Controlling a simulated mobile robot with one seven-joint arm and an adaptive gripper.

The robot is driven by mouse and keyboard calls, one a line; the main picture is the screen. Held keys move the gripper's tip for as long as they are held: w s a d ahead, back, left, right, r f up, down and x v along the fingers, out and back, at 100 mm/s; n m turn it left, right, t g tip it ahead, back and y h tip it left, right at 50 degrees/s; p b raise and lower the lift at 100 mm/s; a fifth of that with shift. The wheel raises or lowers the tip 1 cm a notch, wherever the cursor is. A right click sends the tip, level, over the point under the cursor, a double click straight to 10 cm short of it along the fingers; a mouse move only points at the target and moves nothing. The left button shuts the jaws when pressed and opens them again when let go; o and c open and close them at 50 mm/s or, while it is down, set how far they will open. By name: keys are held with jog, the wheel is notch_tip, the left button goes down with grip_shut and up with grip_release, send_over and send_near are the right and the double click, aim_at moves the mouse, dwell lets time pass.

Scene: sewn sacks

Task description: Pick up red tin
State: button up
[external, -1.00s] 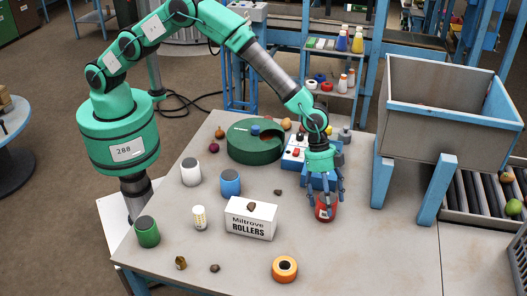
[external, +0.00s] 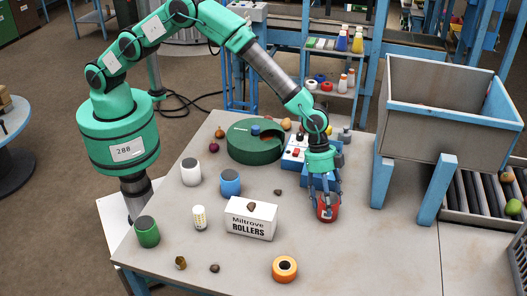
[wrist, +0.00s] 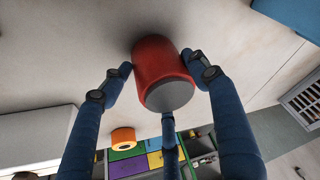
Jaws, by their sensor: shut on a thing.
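The red tin (external: 328,212) stands at the right of the table, to the right of the white box. In the wrist view the red tin (wrist: 160,65) shows its red side and grey end between my blue fingers. My gripper (external: 326,200) is around the tin from above, with its fingers shut on it. In the wrist view my gripper (wrist: 163,85) has a finger on each side of the tin and a third at its grey end. Whether the tin touches the table is hard to tell.
The white Miltrove Rollers box (external: 250,222) stands left of the tin, with an orange roll (external: 285,268) in front. A blue device (external: 294,153) and a green round tray (external: 242,148) are behind. A grey hopper (external: 435,125) rises at the right. The table's front right is clear.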

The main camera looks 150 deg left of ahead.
jog(key=shift+r, duration=0.1)
jog(key=shift+r, duration=0.7)
notch_tip(320, 180, up, 2)
jog(key=shift+r, duration=0.1)
jog(key=s+d+r, duration=0.1)
jog(key=s+d, duration=0.7)
jog(key=s, duration=0.5)
jog(key=shift+s+r, duration=0.15)
jog(key=shift+s, duration=0.25)
jog(key=shift+s+d, duration=0.1)
